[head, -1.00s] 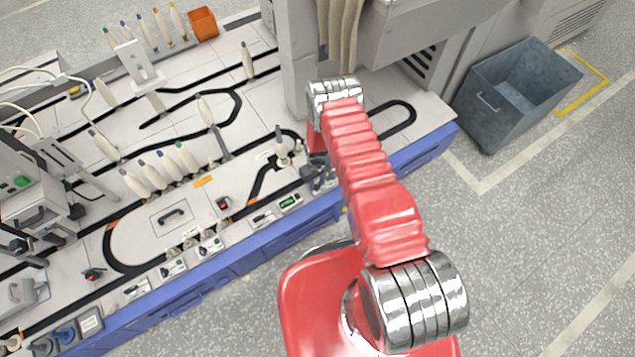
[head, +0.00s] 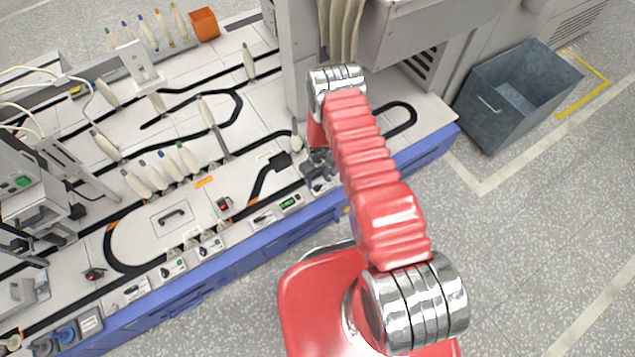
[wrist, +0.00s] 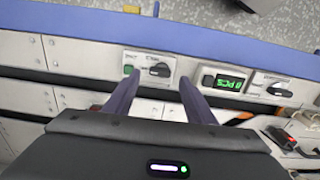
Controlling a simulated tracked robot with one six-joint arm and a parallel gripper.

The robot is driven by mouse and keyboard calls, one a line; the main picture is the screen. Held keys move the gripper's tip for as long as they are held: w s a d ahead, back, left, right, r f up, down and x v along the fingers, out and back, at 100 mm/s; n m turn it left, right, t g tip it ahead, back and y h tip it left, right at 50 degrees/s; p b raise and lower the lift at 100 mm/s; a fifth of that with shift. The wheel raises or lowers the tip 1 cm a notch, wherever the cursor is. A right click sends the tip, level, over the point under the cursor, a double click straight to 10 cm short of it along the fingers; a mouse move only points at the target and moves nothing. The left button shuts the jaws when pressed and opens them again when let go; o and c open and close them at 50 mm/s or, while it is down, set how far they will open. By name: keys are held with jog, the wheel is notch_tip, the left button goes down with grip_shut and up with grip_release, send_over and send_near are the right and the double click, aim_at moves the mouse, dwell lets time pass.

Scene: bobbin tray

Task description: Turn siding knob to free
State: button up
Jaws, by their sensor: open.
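A small control panel with a dark rotary knob (wrist: 160,70) and a green button (wrist: 128,70) lies below my gripper in the wrist view. Its lettering is too small to read, so I cannot confirm that it is the siding knob. The knob's grip lies roughly crosswise in the picture. My gripper (wrist: 158,84) is open and empty, its two dark fingers on either side of the panel's near part, with the knob just beyond the tips. I cannot tell the height gap. In the head view my gripper (head: 318,172) is over the table's front strip and hides this panel.
A green display (head: 290,202) and another knob panel (head: 264,217) sit beside it, with a red switch (head: 224,203) further in. A bobbin (head: 296,141) stands close to my gripper. A grey bin (head: 490,105) stands on the floor at right.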

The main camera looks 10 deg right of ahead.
notch_tip(320, 180, up, 10)
jog(key=shift+r, duration=0.2)
dwell(0.4)
dwell(0.4)
jog(key=s+m+g, duration=0.1)
jog(key=s+g, duration=0.1)
jog(key=s, duration=0.4)
jog(key=s+r+m+t, duration=0.1)
jog(key=s+r, duration=0.6)
jog(key=r, duration=1.2)
jog(key=s+r+m+t, duration=0.1)
jog(key=s+r+t, duration=0.3)
jog(key=r, duration=1.5)
jog(key=s+r+t, duration=0.2)
jog(key=s+r, duration=0.8)
jog(key=r, duration=1)
jog(key=shift+m+t, duration=0.3)
jog(key=shift+m, duration=0.1)
